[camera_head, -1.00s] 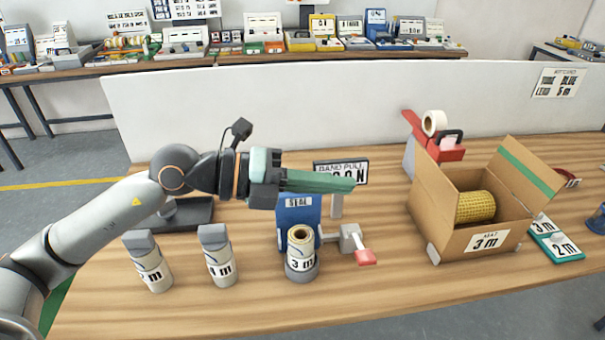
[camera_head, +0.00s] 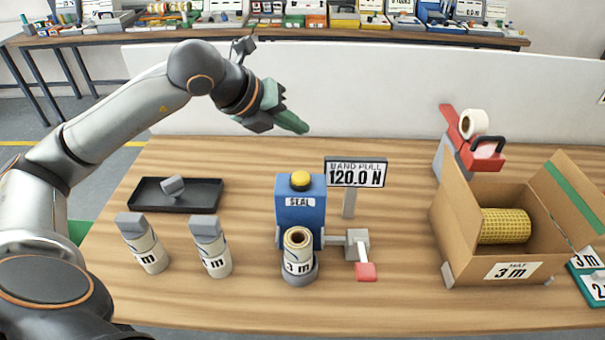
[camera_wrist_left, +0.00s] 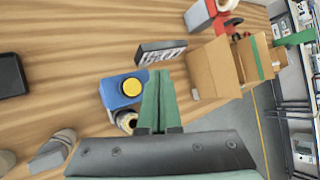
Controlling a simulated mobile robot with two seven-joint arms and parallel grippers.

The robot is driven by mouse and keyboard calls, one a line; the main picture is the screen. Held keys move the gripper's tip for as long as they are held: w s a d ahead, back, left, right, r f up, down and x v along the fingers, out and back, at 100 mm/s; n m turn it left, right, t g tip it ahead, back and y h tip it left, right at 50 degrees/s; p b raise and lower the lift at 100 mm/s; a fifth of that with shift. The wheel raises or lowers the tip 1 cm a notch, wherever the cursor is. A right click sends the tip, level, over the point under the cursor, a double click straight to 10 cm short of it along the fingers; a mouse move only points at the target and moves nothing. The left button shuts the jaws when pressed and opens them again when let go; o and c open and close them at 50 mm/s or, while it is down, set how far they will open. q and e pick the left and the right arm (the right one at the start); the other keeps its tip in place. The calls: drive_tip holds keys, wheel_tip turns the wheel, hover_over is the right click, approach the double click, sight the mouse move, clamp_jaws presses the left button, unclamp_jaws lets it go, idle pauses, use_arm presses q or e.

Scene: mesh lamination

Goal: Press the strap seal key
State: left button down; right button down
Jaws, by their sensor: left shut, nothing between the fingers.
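The strap seal unit is a blue box (camera_head: 302,212) with a "SEAL" label and a round yellow key (camera_head: 300,180) on its top. In the left wrist view the yellow key (camera_wrist_left: 131,87) lies left of my fingertips, uncovered. My left gripper (camera_head: 297,124) is shut and empty, with green fingers pointing down and right. In the head view it appears above and behind the blue box, apart from it. A roll marked "3 m" (camera_head: 298,262) stands in front of the box. My right gripper is not in view.
A sign (camera_head: 356,172) reads "BAND PULL 120.0 N". A grey lever with a red end (camera_head: 366,271) is right of the box. An open carton (camera_head: 455,243) holds a yellow mat roll (camera_head: 504,226). Two rolls and a black tray (camera_head: 205,195) are left.

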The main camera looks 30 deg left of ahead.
use_arm(q)
drive_tip(key=b, duration=0.6)
hover_over(297, 180)
wheel_tip(297, 180, down, 8)
drive_tip(key=shift+r, duration=0.1)
drive_tip(key=shift+f+b, duration=0.5)
drive_tip(key=shift+f, duration=0.05)
idle(1.3)
drive_tip(key=shift+f+b, duration=0.4)
drive_tip(key=shift+b, duration=0.2)
drive_tip(key=shift+f+b, duration=0.65)
drive_tip(key=shift+b, duration=0.05)
idle(0.6)
drive_tip(key=shift+r+p, duration=0.7)
drive_tip(key=shift+r, duration=0.3)
drive_tip(key=shift+r, duration=0.1)
